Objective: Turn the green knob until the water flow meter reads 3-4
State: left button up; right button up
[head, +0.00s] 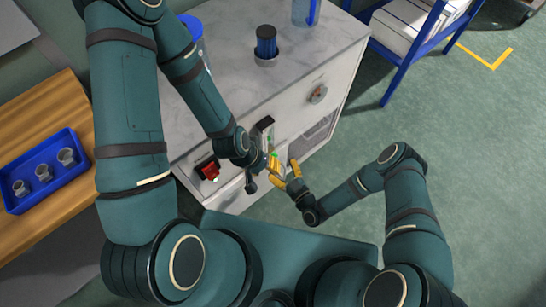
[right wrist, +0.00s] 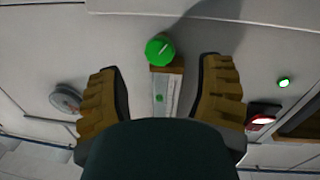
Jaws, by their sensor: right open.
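The green knob (right wrist: 160,50) is on the grey front panel in the right wrist view, with a white pointer line on its face. The water flow meter (right wrist: 163,92) is a narrow scale strip beside the knob with a small green mark in it; its reading is too small to tell. My right gripper (right wrist: 160,66) is open, its two tan fingers on either side of the knob and meter, apart from the knob. In the head view the right gripper (head: 286,174) is at the cabinet front. My left gripper (head: 257,155) is close beside it, its fingers partly hidden.
A dark blue cylinder (head: 266,42) stands on the marble top (head: 232,82). A blue tray (head: 72,182) with several small cups lies at left.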

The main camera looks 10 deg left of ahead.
jog(key=b+x, duration=0.1)
jog(key=x, duration=0.5)
grip_shut()
